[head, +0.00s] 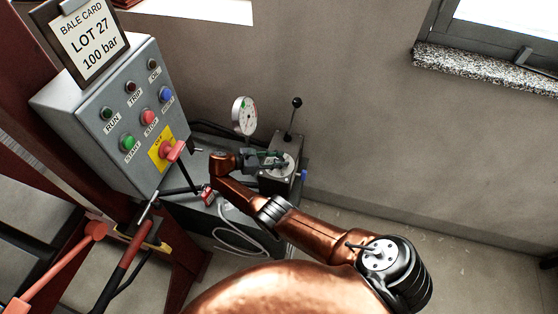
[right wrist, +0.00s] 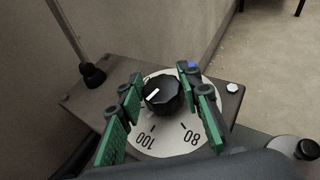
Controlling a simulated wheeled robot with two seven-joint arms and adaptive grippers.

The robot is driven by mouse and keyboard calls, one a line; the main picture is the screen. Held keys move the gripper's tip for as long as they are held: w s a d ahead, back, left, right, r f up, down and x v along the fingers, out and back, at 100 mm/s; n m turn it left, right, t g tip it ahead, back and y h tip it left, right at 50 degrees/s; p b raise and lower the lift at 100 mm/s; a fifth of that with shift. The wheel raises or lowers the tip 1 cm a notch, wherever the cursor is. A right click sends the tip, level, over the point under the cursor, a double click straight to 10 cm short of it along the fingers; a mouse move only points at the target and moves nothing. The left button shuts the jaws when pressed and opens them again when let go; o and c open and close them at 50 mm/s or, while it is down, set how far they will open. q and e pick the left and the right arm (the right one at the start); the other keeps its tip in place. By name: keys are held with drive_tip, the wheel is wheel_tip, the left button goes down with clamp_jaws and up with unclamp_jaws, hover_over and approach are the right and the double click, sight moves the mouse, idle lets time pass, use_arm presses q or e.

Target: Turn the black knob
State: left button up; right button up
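The black knob (right wrist: 163,94) sits on a round white dial plate (right wrist: 150,142) marked 80 and 100 in the right wrist view. My right gripper (right wrist: 162,84) is open, with one green-padded finger on each side of the knob. A gap shows between the knob and each finger. In the head view my right gripper (head: 274,160) is at the grey valve block (head: 276,185), and the knob is too small to make out clearly. My left gripper is not in view.
A grey control box (head: 118,122) with several buttons and a red switch (head: 171,151) stands at the left. Red-handled rods (head: 128,245) are at lower left. A wall is behind.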

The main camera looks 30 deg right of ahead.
drive_tip(key=o, duration=0.4)
drive_tip(key=shift+f, duration=0.1)
drive_tip(key=shift+v, duration=3.8)
